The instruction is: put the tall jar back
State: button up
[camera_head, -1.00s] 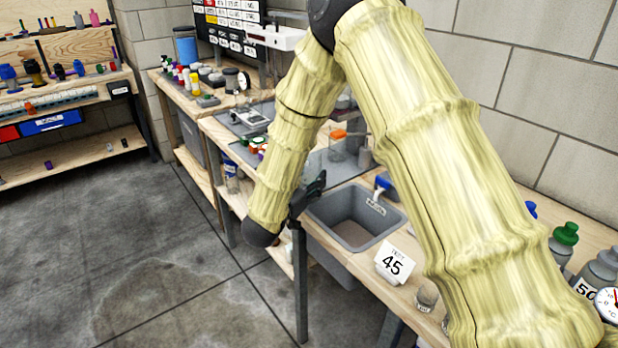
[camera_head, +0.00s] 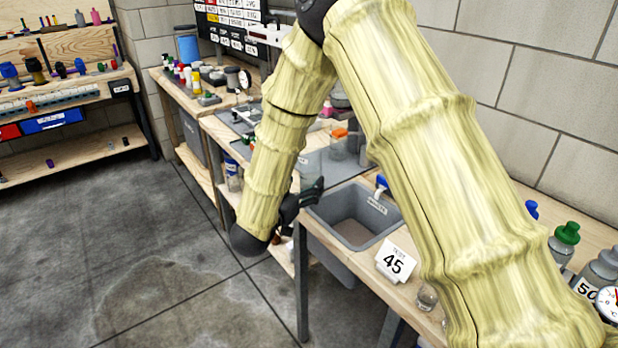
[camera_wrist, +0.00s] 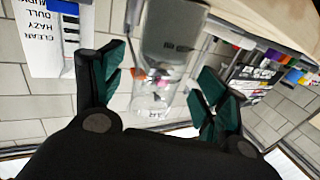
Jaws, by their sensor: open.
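In the wrist view my gripper (camera_wrist: 160,92) has its dark green fingers spread wide apart. A tall clear jar (camera_wrist: 152,98) shows between the fingers, with a grey piece bearing small lettering above it in the picture. I cannot tell how far the jar is from the fingers, and no finger visibly touches it. In the head view my gripper (camera_head: 314,192) is a small dark shape beside the bench edge, left of the grey basin, partly hidden by my forearm. A clear vessel with an orange top (camera_head: 339,144) stands on the bench behind it.
A small glass (camera_head: 427,297) and a green-capped bottle (camera_head: 565,240) stand to the right. A wall chart (camera_wrist: 50,42) shows upside down. The floor at left is clear.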

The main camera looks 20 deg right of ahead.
jog(key=v, duration=0.8)
jog(key=shift+a, duration=0.1)
